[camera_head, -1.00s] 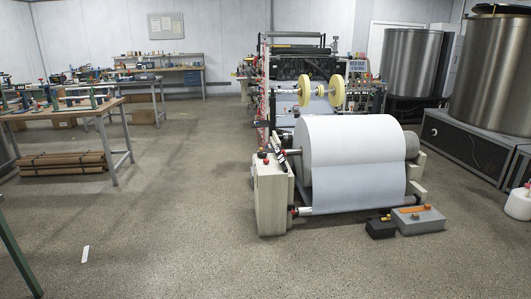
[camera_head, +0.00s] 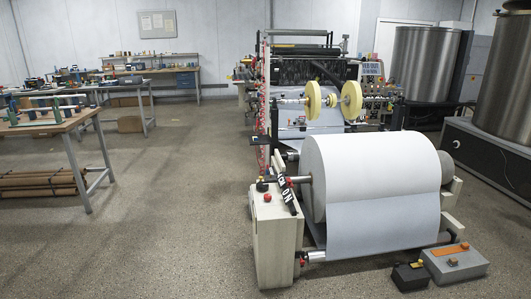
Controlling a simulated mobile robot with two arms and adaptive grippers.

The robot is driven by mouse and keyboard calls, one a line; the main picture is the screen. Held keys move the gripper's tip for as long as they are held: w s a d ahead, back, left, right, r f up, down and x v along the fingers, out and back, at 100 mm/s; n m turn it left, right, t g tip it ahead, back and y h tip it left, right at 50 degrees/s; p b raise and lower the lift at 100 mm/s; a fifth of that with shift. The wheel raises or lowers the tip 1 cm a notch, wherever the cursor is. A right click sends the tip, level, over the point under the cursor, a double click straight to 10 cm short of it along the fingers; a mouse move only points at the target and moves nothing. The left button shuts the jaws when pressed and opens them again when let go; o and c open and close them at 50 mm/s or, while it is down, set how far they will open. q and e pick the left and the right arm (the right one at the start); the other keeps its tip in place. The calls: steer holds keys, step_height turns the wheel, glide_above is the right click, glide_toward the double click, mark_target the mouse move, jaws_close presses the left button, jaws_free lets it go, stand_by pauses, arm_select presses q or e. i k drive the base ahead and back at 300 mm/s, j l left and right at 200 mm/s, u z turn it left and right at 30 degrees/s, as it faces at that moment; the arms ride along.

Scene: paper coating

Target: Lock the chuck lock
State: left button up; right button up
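A large white paper roll (camera_head: 372,178) sits on a shaft across the unwind stand of the coating machine. The stand's grey side cabinet (camera_head: 276,240) is on the left of the roll, with a red button on top. A black lever with white lettering (camera_head: 286,193) stands tilted at the shaft's left end, above the cabinet. It looks like part of the chuck lock, but its lock state is too small to tell. Neither of my grippers is in view.
A grey box with an orange bar (camera_head: 455,262) and a small black box (camera_head: 410,276) lie on the floor at the stand's front right. Workbenches (camera_head: 62,125) stand at the left. The floor left of the cabinet is clear.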

mark_target(290, 184)
steer(key=i+z, duration=0.15)
steer(key=i, duration=0.5)
steer(key=i+j+z, duration=0.15)
steer(key=i, duration=0.5)
steer(key=i+l+u, duration=0.2)
steer(key=i, duration=0.35)
steer(key=i+l+u, duration=0.2)
steer(key=i, duration=0.3)
steer(key=i+l+u, duration=0.2)
steer(key=i, duration=0.35)
